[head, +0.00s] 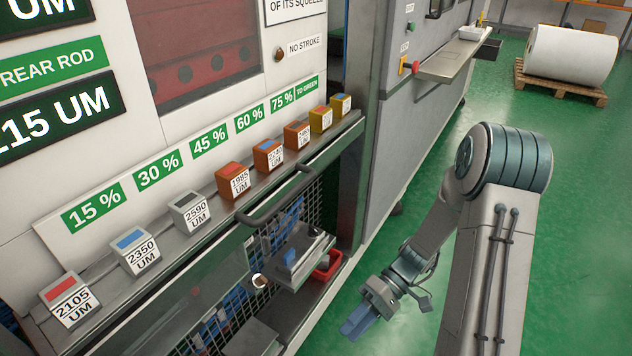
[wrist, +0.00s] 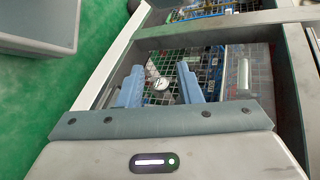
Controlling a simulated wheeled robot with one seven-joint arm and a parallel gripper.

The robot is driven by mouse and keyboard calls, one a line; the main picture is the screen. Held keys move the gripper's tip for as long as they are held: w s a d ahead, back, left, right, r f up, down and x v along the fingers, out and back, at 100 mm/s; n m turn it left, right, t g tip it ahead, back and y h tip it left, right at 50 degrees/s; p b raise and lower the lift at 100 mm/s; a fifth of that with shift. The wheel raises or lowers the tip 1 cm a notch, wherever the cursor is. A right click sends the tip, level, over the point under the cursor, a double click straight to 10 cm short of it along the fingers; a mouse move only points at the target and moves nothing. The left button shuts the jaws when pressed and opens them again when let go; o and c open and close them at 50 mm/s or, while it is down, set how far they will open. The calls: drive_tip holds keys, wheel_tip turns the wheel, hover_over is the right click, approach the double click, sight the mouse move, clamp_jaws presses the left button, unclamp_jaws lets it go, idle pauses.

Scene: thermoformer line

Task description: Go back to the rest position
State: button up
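My gripper (head: 358,322) hangs low over the green floor in the head view, to the right of the machine's lower shelf and apart from it. Its blue fingers point down and to the left. In the wrist view the two blue fingers of my gripper (wrist: 159,82) stand well apart with nothing held between them. A small round white dial (wrist: 161,84) shows in the gap, beyond the fingers. My arm runs down the right side of the head view, bent at a large joint.
A ledge (head: 215,218) carries several labelled blocks, with a dark handle (head: 280,200) below. A red bin (head: 326,268) sits on the lower shelf near my gripper. A grey cabinet (head: 405,110) stands behind. Open green floor (head: 585,200) lies right, with a white roll (head: 570,55) on a pallet.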

drive_tip(key=s+d+r+m+t+h+p, duration=0.1)
drive_tip(key=r+p, duration=0.5)
drive_tip(key=r, duration=0.6)
drive_tip(key=s+d+r+m+t+h+p, duration=0.1)
drive_tip(key=d+r+m+t+h+p, duration=0.2)
drive_tip(key=r, duration=1)
drive_tip(key=s+d+r+m+t+h+p, duration=0.1)
drive_tip(key=r+t+h+p, duration=0.5)
drive_tip(key=r, duration=0.7)
drive_tip(key=d+m+t+p, duration=0.1)
drive_tip(key=p, duration=0.1)
drive_tip(key=shift+s+d+p, duration=0.35)
drive_tip(key=shift+s+d, duration=0.05)
drive_tip(key=shift+f, duration=0.1)
